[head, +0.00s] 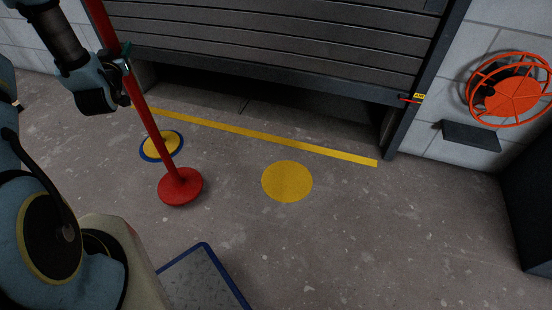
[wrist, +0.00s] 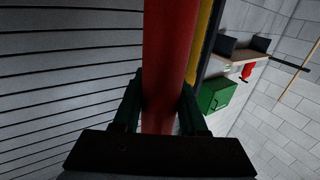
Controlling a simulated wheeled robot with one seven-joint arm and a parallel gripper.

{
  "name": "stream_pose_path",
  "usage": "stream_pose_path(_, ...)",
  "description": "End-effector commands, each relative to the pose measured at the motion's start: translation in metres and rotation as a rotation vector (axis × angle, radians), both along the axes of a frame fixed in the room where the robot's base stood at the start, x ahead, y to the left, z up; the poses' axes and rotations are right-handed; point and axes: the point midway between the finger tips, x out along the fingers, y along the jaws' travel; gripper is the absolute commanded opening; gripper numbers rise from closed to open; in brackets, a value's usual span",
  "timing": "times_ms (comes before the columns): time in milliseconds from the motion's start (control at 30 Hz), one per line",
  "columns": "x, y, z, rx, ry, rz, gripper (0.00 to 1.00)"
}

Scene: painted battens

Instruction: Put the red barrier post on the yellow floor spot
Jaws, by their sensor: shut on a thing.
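The red barrier post (head: 152,132) stands near upright in the head view, with its round red base (head: 181,187) at floor level; I cannot tell whether the base touches the floor. My gripper (head: 126,66) is shut on the pole well above the base. In the wrist view the red pole (wrist: 166,60) runs between the two fingers of my gripper (wrist: 162,112). The plain yellow floor spot (head: 287,181) lies to the right of the post's base, apart from it, with nothing on it.
A yellow disc with a blue rim (head: 161,145) lies just behind the post's base. A yellow floor line (head: 260,136) runs before the partly raised shutter (head: 270,45). A blue-edged grey platform (head: 205,280) is at the front. A red reel (head: 508,92) hangs at right. Floor right of the spot is clear.

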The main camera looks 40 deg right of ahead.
Motion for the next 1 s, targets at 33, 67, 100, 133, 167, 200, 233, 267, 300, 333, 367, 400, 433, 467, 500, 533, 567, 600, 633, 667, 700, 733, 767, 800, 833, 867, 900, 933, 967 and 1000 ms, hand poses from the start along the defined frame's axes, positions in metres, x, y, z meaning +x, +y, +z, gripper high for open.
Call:
stream_pose_path(33, -0.003, -0.024, 0.004, -0.004, -0.010, -0.049, 0.00)
stream_pose_path(67, -0.005, -0.037, 0.005, -0.004, -0.010, -0.075, 0.00)
stream_pose_path(100, -0.009, -0.054, 0.006, -0.004, -0.009, -0.111, 0.00)
stream_pose_path(133, -0.011, -0.066, 0.006, -0.004, -0.010, -0.137, 0.00)
stream_pose_path(167, -0.015, -0.079, 0.007, -0.004, -0.010, -0.164, 0.00)
stream_pose_path(200, -0.019, -0.096, 0.008, -0.004, -0.010, -0.200, 0.00)
stream_pose_path(233, -0.023, -0.108, 0.009, -0.004, -0.009, -0.225, 0.00)
stream_pose_path(267, -0.027, -0.121, 0.010, -0.003, -0.009, -0.252, 0.00)
stream_pose_path(300, -0.033, -0.137, 0.012, -0.004, -0.010, -0.287, 0.00)
stream_pose_path(333, -0.038, -0.148, 0.013, -0.004, -0.010, -0.312, 0.00)
stream_pose_path(367, -0.043, -0.160, 0.014, -0.004, -0.010, -0.338, 0.00)
stream_pose_path(400, -0.050, -0.176, 0.016, -0.005, -0.010, -0.373, 0.00)
stream_pose_path(433, -0.055, -0.188, 0.017, -0.005, -0.009, -0.399, 0.00)
stream_pose_path(467, -0.062, -0.200, 0.018, -0.005, -0.009, -0.426, 0.00)
stream_pose_path(500, -0.069, -0.214, 0.020, -0.005, -0.009, -0.458, 0.00)
stream_pose_path(533, -0.076, -0.226, 0.021, -0.005, -0.009, -0.485, 0.00)
stream_pose_path(567, -0.082, -0.237, 0.022, -0.005, -0.010, -0.509, 0.00)
stream_pose_path(600, -0.091, -0.251, 0.024, -0.004, -0.008, -0.543, 0.00)
stream_pose_path(633, -0.098, -0.262, 0.025, -0.005, -0.009, -0.569, 0.00)
stream_pose_path(667, -0.106, -0.273, 0.027, -0.005, -0.009, -0.593, 0.00)
stream_pose_path(700, -0.116, -0.287, 0.029, -0.005, -0.008, -0.627, 0.00)
stream_pose_path(733, -0.124, -0.297, 0.030, -0.005, -0.009, -0.651, 0.00)
stream_pose_path(767, -0.131, -0.307, 0.032, -0.005, -0.009, -0.676, 0.00)
stream_pose_path(800, -0.142, -0.319, 0.034, -0.005, -0.010, -0.707, 0.00)
stream_pose_path(833, -0.150, -0.329, 0.035, -0.005, -0.010, -0.731, 0.00)
stream_pose_path(867, -0.158, -0.337, 0.037, -0.005, -0.009, -0.752, 0.00)
stream_pose_path(900, -0.168, -0.349, 0.039, -0.005, -0.009, -0.782, 0.00)
stream_pose_path(933, -0.176, -0.356, 0.040, -0.005, -0.009, -0.801, 0.00)
stream_pose_path(967, -0.183, -0.363, 0.042, -0.005, -0.009, -0.821, 0.00)
stream_pose_path(1000, -0.193, -0.372, 0.043, -0.005, -0.010, -0.846, 0.00)
